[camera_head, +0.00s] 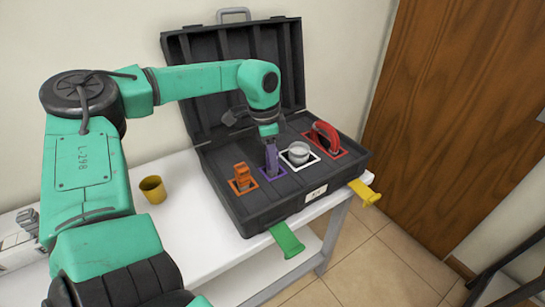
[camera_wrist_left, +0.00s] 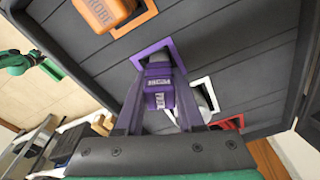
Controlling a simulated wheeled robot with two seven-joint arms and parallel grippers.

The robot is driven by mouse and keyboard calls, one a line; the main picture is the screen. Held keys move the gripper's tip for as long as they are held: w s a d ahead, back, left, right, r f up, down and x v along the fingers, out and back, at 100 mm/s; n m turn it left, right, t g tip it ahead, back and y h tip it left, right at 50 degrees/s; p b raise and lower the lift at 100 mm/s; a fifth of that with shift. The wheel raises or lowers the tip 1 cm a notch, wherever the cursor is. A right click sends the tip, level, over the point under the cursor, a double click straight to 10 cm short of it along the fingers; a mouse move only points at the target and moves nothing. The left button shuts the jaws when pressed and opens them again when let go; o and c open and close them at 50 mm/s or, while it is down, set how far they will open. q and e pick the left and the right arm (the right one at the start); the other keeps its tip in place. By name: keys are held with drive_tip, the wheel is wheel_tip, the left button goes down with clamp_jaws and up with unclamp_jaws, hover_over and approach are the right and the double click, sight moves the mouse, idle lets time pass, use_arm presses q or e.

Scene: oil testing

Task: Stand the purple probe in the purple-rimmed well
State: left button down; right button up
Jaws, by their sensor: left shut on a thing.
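The purple probe (camera_head: 271,159) is upright at the purple-rimmed well (camera_head: 273,176) in the black case. Its lower end lies within the purple rim; how deep it sits I cannot tell. My left gripper (camera_head: 268,138) points down from above and is shut on the probe's upper part. In the left wrist view the probe (camera_wrist_left: 160,88) shows its label between the two fingers of my left gripper (camera_wrist_left: 159,95), and the purple rim (camera_wrist_left: 145,51) surrounds its far end. My right gripper is not in view in the head view.
An orange piece (camera_head: 241,176) stands left of the probe; a round white-grey piece (camera_head: 299,153) and a red handle (camera_head: 324,138) stand to the right in their own wells. The open lid (camera_head: 205,92) rises behind. A yellow cup (camera_head: 153,189) stands on the white table (camera_head: 190,232).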

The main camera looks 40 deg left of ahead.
use_arm(q)
drive_tip(key=shift+w, duration=0.1)
idle(1.1)
drive_tip(key=shift+f+b, duration=0.5)
drive_tip(key=shift+b, duration=0.25)
drive_tip(key=c, duration=0.8)
unclamp_jaws()
drive_tip(key=shift+r, duration=0.1)
drive_tip(key=r+p, duration=0.2)
drive_tip(key=r, duration=0.1)
drive_tip(key=r+p, duration=0.3)
drive_tip(key=r, duration=0.1)
drive_tip(key=s+r+p, duration=0.1)
drive_tip(key=r+p, duration=0.1)
drive_tip(key=r, duration=0.1)
drive_tip(key=shift+s+a+r+p, duration=0.1)
drive_tip(key=shift+a+r+p, duration=0.2)
drive_tip(key=shift+a+r, duration=0.05)
